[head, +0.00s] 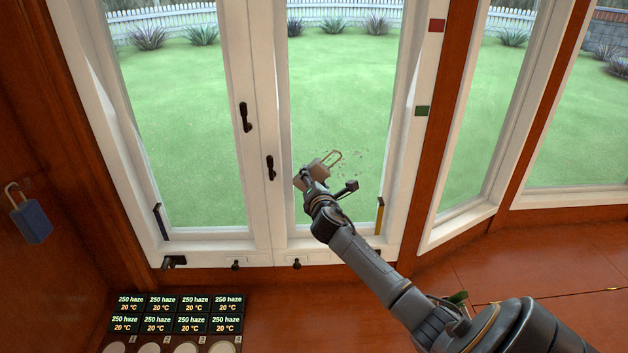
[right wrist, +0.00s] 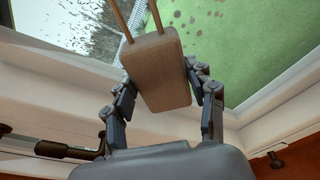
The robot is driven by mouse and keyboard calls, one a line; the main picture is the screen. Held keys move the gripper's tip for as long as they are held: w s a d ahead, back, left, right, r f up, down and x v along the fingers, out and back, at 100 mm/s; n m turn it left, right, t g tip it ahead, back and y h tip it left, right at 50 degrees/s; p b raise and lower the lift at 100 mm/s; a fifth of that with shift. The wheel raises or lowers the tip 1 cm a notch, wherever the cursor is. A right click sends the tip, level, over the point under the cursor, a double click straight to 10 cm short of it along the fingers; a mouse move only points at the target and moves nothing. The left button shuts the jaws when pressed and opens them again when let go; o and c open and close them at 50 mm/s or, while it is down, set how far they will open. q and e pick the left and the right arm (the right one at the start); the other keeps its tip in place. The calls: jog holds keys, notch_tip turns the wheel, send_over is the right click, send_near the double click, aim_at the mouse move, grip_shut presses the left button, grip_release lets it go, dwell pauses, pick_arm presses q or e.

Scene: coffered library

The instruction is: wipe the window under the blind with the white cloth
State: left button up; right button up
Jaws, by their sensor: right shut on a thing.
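My right gripper (head: 313,181) is shut on a tan padlock-shaped block (right wrist: 160,68) with a U-shaped shackle. It holds the block in front of the lower right pane. The window (head: 340,90) has two tall panes in white frames, with lawn behind. Small dark specks (head: 352,160) show on the right pane just right of the shackle; dark spots (right wrist: 190,16) also show in the right wrist view. I cannot tell whether the block touches the glass. No white cloth and no blind can be made out. My left gripper is not in view.
Dark handles (head: 246,117) stick out from the middle frame. A blue padlock (head: 30,220) hangs on the left wall. Several small displays (head: 160,312) reading "250 haze 20 °C" stand below, above white round tops (head: 187,348).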

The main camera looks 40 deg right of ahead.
jog(key=shift+w+d, duration=0.15)
jog(key=shift+w, duration=0.1)
jog(key=shift+d, duration=0.1)
